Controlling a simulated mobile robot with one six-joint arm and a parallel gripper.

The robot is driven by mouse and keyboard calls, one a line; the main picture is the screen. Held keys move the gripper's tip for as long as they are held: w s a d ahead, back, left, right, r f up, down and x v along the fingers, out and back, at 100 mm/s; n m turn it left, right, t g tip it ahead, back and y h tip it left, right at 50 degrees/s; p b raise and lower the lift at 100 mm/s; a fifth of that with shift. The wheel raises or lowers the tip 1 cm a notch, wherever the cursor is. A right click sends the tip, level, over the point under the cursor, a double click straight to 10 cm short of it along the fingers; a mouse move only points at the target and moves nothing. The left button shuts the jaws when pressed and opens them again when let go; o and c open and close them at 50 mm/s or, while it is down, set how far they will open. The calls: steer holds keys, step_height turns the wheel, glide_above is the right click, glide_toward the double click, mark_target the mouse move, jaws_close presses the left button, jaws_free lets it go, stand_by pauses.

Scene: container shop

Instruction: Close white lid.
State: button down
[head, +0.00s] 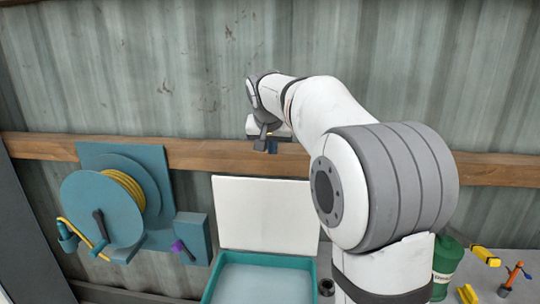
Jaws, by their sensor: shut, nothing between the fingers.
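The white lid (262,213) stands upright, open, at the back edge of a teal box (208,290). The box's pale inside shows below the lid, and its front is cut off by the frame. My gripper (268,146) is above the lid's top edge, in front of the wooden rail. It is small in this view and partly hidden by my own wrist. It is shut and holds nothing. I cannot tell how far in front of the lid it is.
A teal hose reel (104,213) with yellow hose is mounted on the left wall. A wooden rail (200,155) crosses the corrugated wall. A green canister (446,262) and yellow items (484,254) stand on the grey surface at right.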

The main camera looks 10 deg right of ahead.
steer(key=p+x, duration=0.2)
steer(key=x, duration=0.7)
steer(key=s, duration=0.1)
steer(key=s+a, duration=0.1)
steer(key=s+p, duration=0.1)
steer(key=s, duration=0.1)
steer(key=shift+a+f, duration=0.15)
steer(key=shift+f, duration=0.25)
steer(key=shift+b, duration=0.3)
